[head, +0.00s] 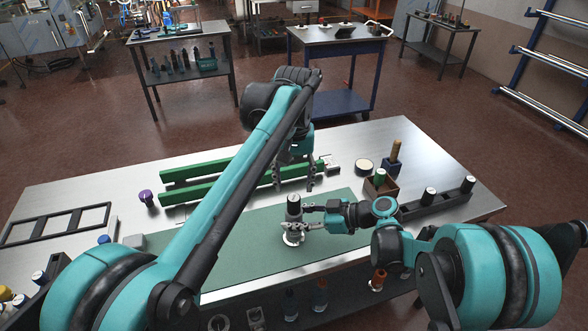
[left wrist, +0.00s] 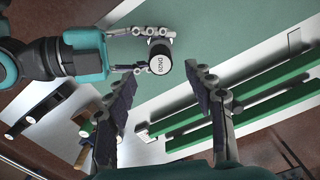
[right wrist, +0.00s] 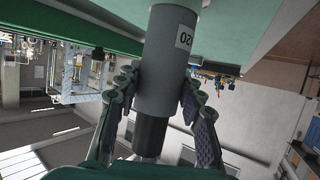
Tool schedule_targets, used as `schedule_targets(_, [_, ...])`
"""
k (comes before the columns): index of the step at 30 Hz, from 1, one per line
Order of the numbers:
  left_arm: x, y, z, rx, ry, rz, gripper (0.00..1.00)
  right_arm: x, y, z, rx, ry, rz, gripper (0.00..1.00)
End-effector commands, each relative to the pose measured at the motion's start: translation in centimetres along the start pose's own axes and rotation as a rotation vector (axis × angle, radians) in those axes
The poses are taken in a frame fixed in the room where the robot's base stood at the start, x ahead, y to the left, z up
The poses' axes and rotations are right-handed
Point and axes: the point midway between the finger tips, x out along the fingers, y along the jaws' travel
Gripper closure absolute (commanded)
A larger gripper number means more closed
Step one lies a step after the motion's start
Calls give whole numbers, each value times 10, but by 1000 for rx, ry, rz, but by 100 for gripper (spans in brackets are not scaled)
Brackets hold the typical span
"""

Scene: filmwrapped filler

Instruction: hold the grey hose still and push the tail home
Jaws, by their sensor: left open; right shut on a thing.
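The grey hose (head: 293,217) stands upright on the green mat (head: 240,239), with a white round piece (head: 292,239) at its foot. A black piece with a white face is at its top; this tail (left wrist: 158,58) shows end-on in the left wrist view, and its dark side shows (right wrist: 149,134) in the right wrist view. How deep it sits cannot be told. My right gripper (right wrist: 160,82) is shut around the grey hose (right wrist: 168,60) from the side. My left gripper (head: 293,186) is open and empty, pointing down just above the hose top, apart from it.
Green rails (head: 235,179) lie behind the mat. A purple-topped piece (head: 146,197) and a black frame (head: 55,225) are at left. A wooden box (head: 381,188) and a black rack (head: 437,204) with white-topped pieces are at right. The mat left of the hose is clear.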

Motion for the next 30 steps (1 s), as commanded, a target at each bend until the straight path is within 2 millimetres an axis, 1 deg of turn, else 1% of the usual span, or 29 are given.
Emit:
schedule_targets(1, [-10, 0, 0, 0, 0, 0, 46, 0, 0, 0, 0, 1, 0, 100])
schedule_targets(3, [-23, 0, 0, 0, 0, 0, 46, 0, 0, 0, 0, 1, 0, 100])
schedule_targets(7, [-39, 0, 0, 0, 0, 0, 46, 0, 0, 0, 0, 1, 0, 100])
schedule_targets(11, [-46, 0, 0, 0, 0, 0, 46, 0, 0, 0, 0, 1, 0, 100])
schedule_targets(18, [-46, 0, 0, 0, 0, 0, 46, 0, 0, 0, 0, 1, 0, 100])
schedule_targets(19, [-46, 0, 0, 0, 0, 0, 46, 0, 0, 0, 0, 1, 0, 57])
schedule_targets(20, [-46, 0, 0, 0, 0, 0, 46, 0, 0, 0, 0, 1, 0, 49])
schedule_targets(21, [-46, 0, 0, 0, 0, 0, 46, 0, 0, 0, 0, 1, 0, 38])
schedule_targets(30, [-46, 0, 0, 0, 0, 0, 46, -1, 0, 0, 0, 0, 0, 38])
